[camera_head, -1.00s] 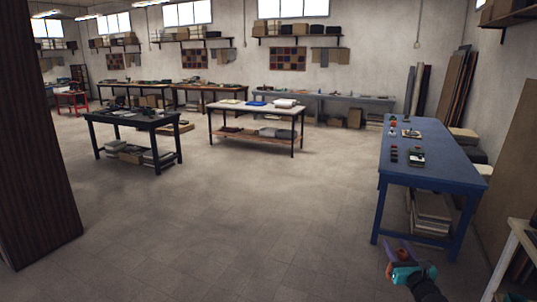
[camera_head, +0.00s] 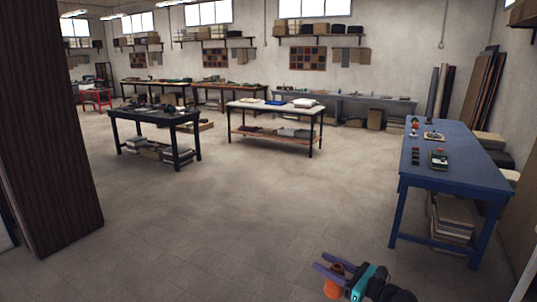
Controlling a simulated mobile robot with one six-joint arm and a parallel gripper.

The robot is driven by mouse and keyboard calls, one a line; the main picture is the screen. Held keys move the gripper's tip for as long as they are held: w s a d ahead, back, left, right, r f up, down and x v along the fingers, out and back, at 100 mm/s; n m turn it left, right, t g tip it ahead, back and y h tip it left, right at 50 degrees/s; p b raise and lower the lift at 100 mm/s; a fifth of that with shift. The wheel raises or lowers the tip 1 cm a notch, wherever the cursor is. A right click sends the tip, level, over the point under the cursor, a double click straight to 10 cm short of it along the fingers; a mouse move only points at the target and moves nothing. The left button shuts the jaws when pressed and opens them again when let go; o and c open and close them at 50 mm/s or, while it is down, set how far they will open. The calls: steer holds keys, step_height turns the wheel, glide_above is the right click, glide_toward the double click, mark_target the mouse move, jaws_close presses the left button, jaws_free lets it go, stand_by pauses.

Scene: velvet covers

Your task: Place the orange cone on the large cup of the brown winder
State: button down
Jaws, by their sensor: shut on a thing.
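My gripper (camera_head: 328,264), with purple fingers and a teal body, is low in the picture, over the floor in front of the blue table. An orange piece, which I take as the orange cone (camera_head: 333,289), shows beside and under the fingers. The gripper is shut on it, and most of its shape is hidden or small. I cannot make out the brown winder or its large cup among the small items on the blue table.
The blue table (camera_head: 470,179) stands at the right with several small dark and orange items. A dark table (camera_head: 184,118) and a white-topped table (camera_head: 250,110) stand further back. A dark brown panel (camera_head: 50,150) is at the left. The floor (camera_head: 230,215) between is clear.

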steer(key=shift+s+a+f+n+g+y, duration=0.1)
steer(key=shift+s+a+n+g+y, duration=0.65)
steer(key=shift+s, duration=0.3)
steer(key=shift+a, duration=0.15)
steer(key=shift+a+g, duration=0.25)
steer(key=shift+a, duration=0.65)
steer(key=shift+w, duration=0.2)
